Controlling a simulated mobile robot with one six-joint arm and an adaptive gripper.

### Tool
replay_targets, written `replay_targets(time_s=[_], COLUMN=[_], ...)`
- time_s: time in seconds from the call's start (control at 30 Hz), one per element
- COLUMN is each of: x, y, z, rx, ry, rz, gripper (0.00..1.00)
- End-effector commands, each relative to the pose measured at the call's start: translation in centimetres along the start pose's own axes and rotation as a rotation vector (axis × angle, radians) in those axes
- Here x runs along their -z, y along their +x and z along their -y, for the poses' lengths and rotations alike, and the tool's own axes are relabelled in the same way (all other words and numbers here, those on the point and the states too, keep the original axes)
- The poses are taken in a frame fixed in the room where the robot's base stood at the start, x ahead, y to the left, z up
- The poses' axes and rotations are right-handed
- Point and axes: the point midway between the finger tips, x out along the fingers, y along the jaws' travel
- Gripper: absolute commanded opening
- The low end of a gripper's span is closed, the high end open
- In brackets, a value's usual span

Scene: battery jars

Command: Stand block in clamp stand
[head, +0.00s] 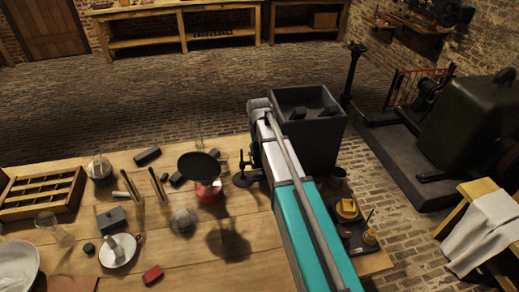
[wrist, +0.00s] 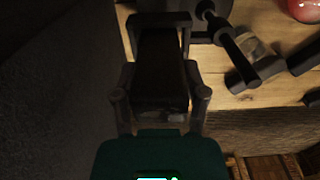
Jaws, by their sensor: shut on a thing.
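My gripper (wrist: 160,90) is shut on a dark block (wrist: 160,62), one finger on each side of it in the wrist view. The block's far end lies by a dark bracket-like shape (wrist: 148,19); I cannot tell if they touch. The black clamp stand (wrist: 237,46) shows right beside the block in the wrist view, with a rod and a knob. In the head view the clamp stand (head: 242,178) stands near the table's right edge, just left of my arm. My gripper's fingers and the held block are mostly hidden there.
A black pan-like disc (head: 199,166) on a red base (head: 210,193) stands left of the clamp stand. Loose dark blocks (head: 147,156) lie further left. A dark bin (head: 310,140) stands beyond the table's edge. A tray (head: 355,235) is right of my arm.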

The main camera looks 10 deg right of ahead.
Motion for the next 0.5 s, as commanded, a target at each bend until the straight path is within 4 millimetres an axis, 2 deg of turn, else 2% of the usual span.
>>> replay_targets(time_s=[0.5], x=[0.00], y=[1.00], z=[0.02], rx=[0.000], ry=[0.000], rz=[0.000], gripper=[0.00])
